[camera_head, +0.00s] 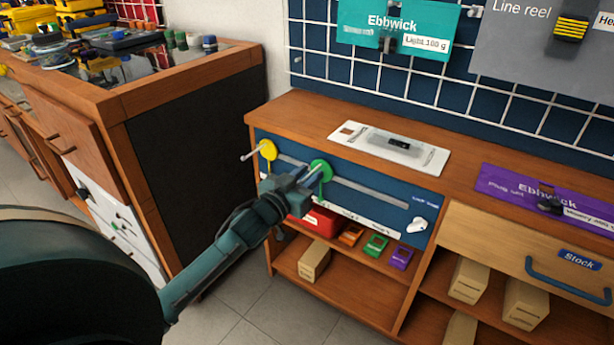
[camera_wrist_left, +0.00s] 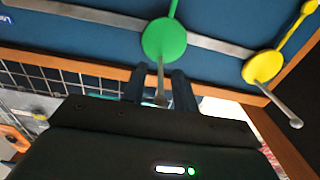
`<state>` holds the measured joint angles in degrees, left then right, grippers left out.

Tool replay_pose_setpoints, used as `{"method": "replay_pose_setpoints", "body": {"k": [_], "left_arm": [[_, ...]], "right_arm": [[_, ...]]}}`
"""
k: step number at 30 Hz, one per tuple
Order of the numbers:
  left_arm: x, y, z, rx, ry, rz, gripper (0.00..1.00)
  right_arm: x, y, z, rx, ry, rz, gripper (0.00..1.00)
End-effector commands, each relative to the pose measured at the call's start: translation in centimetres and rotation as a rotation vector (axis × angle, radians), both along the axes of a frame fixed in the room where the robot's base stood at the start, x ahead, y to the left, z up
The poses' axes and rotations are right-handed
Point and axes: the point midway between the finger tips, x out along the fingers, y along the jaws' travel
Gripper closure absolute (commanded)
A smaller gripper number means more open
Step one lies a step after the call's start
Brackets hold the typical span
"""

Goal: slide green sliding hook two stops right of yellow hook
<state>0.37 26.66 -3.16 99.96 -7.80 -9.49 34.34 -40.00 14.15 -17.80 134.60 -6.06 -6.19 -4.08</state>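The green sliding hook (camera_head: 321,168) has a round green plate and a metal peg. It sits on the grey rail (camera_head: 370,192) of the blue panel, a short way right of the yellow hook (camera_head: 267,150). In the upside-down left wrist view, the green hook (camera_wrist_left: 165,40) is in the middle and the yellow hook (camera_wrist_left: 262,66) is to the right. My left gripper (camera_head: 304,181) is at the green hook's peg. Its fingers (camera_wrist_left: 159,84) stand on either side of the peg, with gaps showing, so it looks open. My right gripper is out of view.
The rail is clear to the right of the green hook. A white knob (camera_head: 416,224) sits at the panel's lower right. A red box (camera_head: 322,221) and small coloured blocks lie on the shelf below.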

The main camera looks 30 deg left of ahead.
Motion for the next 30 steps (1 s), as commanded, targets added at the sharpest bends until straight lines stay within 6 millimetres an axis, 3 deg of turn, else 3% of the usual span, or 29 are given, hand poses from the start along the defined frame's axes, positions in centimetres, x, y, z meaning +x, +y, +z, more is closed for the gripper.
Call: {"method": "replay_pose_setpoints", "body": {"k": [9,14,30], "left_arm": [[-0.1,0.0,0.0,-0.001,0.0,-0.001,0.65],[-1.3,0.0,0.0,-0.002,0.003,0.0,0.65],[-11.5,0.4,0.0,-0.001,0.003,0.001,0.65]], "right_arm": [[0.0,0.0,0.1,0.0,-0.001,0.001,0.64],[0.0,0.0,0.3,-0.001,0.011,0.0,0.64],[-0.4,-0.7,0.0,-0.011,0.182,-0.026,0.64]]}}
